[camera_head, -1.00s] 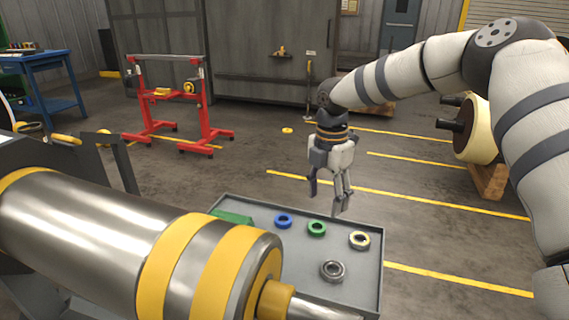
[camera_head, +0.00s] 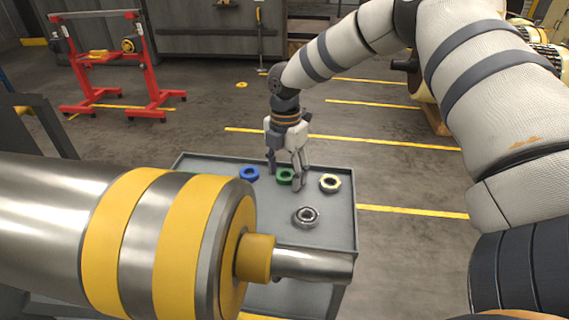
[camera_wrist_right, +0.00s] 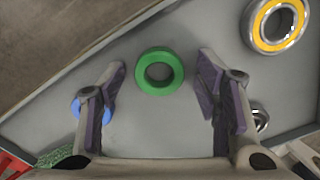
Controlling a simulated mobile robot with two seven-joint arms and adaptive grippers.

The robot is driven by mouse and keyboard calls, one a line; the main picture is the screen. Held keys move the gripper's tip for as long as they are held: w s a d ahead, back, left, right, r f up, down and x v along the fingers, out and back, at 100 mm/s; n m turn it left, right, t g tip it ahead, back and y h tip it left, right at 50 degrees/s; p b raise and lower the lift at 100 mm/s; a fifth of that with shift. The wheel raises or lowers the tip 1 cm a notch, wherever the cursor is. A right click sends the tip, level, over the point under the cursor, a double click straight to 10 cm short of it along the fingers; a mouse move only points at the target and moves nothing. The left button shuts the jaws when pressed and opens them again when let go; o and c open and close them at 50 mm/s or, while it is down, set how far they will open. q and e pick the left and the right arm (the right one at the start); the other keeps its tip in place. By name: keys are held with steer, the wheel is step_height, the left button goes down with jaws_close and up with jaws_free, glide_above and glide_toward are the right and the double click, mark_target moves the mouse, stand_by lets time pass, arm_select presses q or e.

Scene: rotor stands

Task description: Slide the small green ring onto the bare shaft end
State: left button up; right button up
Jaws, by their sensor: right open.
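The small green ring (camera_head: 286,176) lies flat on the grey tray; it also shows in the right wrist view (camera_wrist_right: 159,72), between and just ahead of my fingertips. My right gripper (camera_head: 286,180) is open and points down above the ring, partly covering it in the head view. In the wrist view its fingers (camera_wrist_right: 165,85) stand apart on either side with nothing between them touching the ring. The bare shaft end (camera_head: 315,265) sticks out to the right from the big steel rotor with yellow bands (camera_head: 140,235), past a yellow collar (camera_head: 256,257). My left gripper is not in view.
On the tray (camera_head: 345,225) lie a blue ring (camera_head: 249,173), a yellow-faced bearing (camera_head: 330,183) and a steel bearing (camera_head: 306,217). The rotor covers the tray's near left part. A red stand (camera_head: 150,70) stands at the back left.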

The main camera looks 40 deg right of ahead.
mark_target(273, 198)
steer(key=c, duration=1.1)
